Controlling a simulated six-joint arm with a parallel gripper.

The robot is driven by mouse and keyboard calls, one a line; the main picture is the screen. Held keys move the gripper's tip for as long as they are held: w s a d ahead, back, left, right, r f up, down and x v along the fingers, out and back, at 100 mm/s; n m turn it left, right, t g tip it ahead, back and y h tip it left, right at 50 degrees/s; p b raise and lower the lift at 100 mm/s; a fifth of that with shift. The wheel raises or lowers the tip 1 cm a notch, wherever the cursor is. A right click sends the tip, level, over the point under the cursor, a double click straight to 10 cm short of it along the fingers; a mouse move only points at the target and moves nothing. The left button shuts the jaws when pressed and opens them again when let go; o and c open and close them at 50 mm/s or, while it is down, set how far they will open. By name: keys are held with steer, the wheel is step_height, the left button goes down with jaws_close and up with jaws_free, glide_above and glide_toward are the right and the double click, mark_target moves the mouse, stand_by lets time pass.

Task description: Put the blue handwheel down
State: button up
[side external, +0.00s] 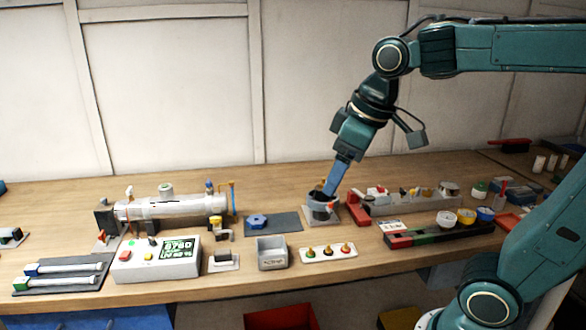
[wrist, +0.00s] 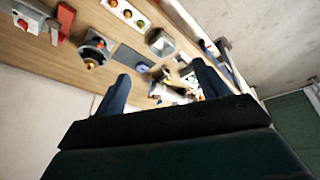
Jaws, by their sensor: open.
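The blue handwheel (side external: 258,220) lies flat on a dark grey mat (side external: 285,222) in the side external view, left of my gripper and apart from it. My gripper (side external: 329,192) is open, its blue fingers angled down just above or beside a grey round fixture (side external: 320,211); I cannot tell whether they touch it. In the wrist view the two fingers of my gripper (wrist: 161,70) stand wide apart, with no held object clearly visible between them.
A silver cylinder reactor (side external: 175,207) and a control box (side external: 157,259) stand left of the mat. A grey bin (side external: 272,254) and a white plate with several coloured knobs (side external: 328,252) lie in front. A long grey rack (side external: 412,202) stands to the right.

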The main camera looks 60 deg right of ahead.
steer(key=s+a+f+m+t, duration=0.1)
steer(key=s+f, duration=0.3)
steer(key=s, duration=0.5)
steer(key=shift+s+f+m, duration=0.15)
steer(key=shift+m, duration=0.45)
